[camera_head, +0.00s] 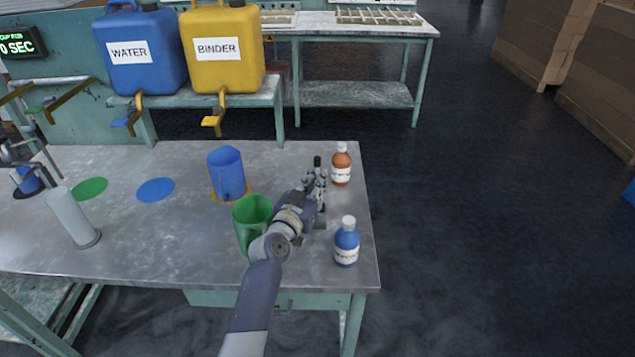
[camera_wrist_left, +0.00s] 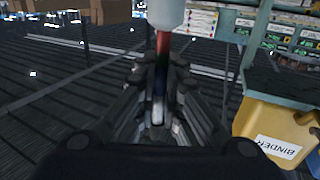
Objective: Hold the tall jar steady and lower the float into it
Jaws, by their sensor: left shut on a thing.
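The tall jar (camera_head: 70,216), a pale grey cylinder on a round foot, stands upright at the left of the grey table. My left gripper (camera_head: 316,188) is far to its right, above the table beside the green jug, with no contact with the jar. In the left wrist view its fingers are shut on a slim piece with a red and blue stem (camera_wrist_left: 162,42) and a pale, thick end, which looks like the float. In the head view the fingers mostly hide this piece; a dark tip shows above them. My right gripper is not in view.
A green jug (camera_head: 251,218) and blue jug (camera_head: 226,170) stand left of my gripper. An orange bottle (camera_head: 341,168) and blue bottle (camera_head: 347,245) stand near the table's right edge. Flat green (camera_head: 90,190) and blue (camera_head: 155,190) discs lie near the jar. The table's middle front is clear.

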